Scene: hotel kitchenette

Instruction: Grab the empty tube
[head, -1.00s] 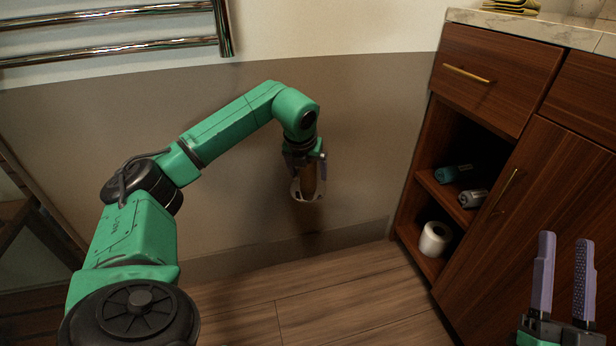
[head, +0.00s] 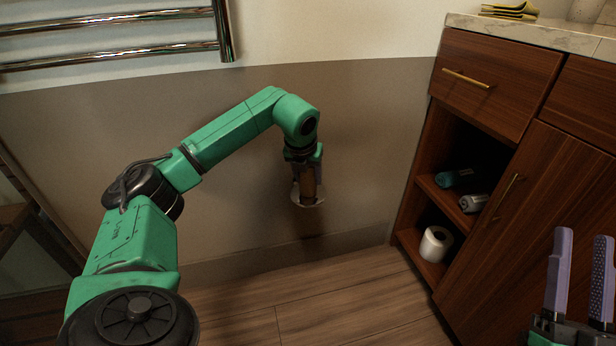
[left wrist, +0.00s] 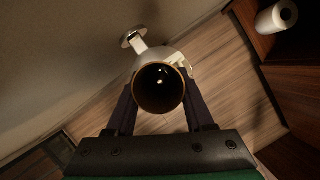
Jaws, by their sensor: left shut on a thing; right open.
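The empty tube (head: 307,182) is a brown cardboard roll standing upright near the wall in the head view. The left wrist view looks into its dark round open end (left wrist: 158,90). My left gripper (head: 308,175) is shut on the tube, with one finger on each side. A white wall-mounted holder (head: 310,203) lies just below the tube; its arm and wall plate show in the left wrist view (left wrist: 133,40). Whether the tube still touches the holder I cannot tell. My right gripper (head: 582,245) is open and empty at the lower right.
A wooden cabinet (head: 497,80) stands at the right. Its open shelves hold a white paper roll (head: 435,243), a teal bottle (head: 455,177) and a grey bottle (head: 473,203). A chrome towel rail (head: 120,47) hangs at upper left. The floor (head: 330,290) is clear.

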